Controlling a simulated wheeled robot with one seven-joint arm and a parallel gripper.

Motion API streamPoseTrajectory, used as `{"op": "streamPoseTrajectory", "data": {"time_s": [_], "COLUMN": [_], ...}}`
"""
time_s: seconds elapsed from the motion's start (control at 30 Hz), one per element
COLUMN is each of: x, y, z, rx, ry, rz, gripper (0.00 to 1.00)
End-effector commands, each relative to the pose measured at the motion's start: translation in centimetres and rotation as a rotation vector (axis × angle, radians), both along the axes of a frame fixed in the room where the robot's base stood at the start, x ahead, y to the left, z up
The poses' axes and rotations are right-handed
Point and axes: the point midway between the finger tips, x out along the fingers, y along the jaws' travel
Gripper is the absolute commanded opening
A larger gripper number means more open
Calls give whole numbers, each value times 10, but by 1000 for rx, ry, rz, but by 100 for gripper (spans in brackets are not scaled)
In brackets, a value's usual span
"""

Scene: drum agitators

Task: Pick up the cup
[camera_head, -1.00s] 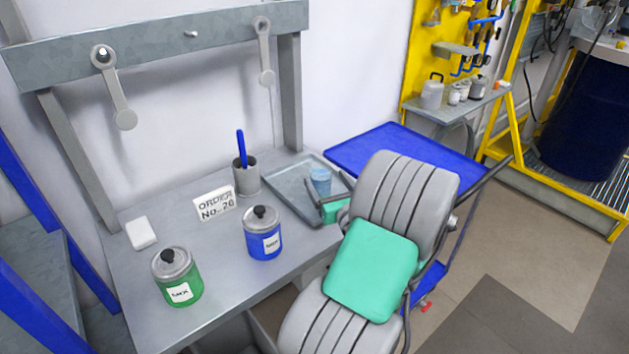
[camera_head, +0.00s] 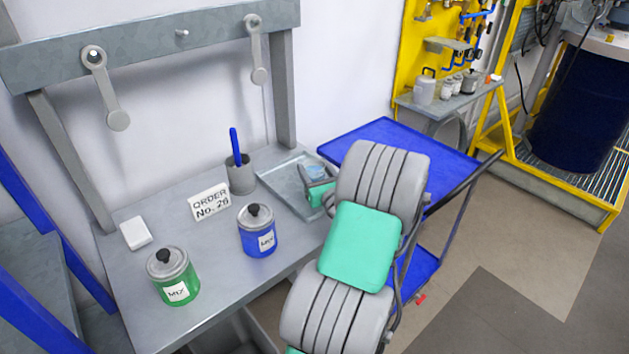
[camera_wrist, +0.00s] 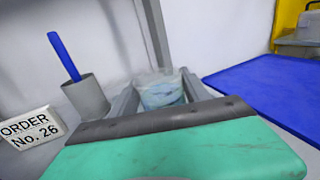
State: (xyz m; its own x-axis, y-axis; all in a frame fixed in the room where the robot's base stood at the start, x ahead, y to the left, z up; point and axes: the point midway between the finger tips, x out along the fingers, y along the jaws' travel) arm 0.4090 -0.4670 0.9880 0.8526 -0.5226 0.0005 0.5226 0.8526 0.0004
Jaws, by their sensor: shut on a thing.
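The cup is a small translucent light-blue cup (camera_head: 316,172) at the right end of the metal tray in the head view. In the wrist view the cup (camera_wrist: 162,92) stands roughly upright between my two grey fingers. My gripper (camera_head: 318,184) is shut on it, with a finger on each side. The gripper also shows in the wrist view (camera_wrist: 160,98). The cup's lower part is hidden by the gripper. I cannot tell whether its base touches the tray.
The grey tray (camera_head: 276,181) lies on the bench (camera_head: 215,268). A grey holder (camera_head: 241,176) with a blue stick stands left of it. An order sign (camera_head: 209,203), blue jar (camera_head: 258,232) and green jar (camera_head: 172,278) stand further left. A blue cart (camera_head: 385,140) is behind my arm.

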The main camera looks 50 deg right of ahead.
Motion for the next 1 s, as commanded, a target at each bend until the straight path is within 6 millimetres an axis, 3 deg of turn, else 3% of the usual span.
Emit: {"op": "streamPoseTrajectory", "data": {"time_s": [0.5, 1.0], "x": [0, 0], "y": [0, 0], "z": [0, 8], "rx": [0, -3], "ry": [0, -1], "rz": [0, 0], "gripper": [3, 3]}}
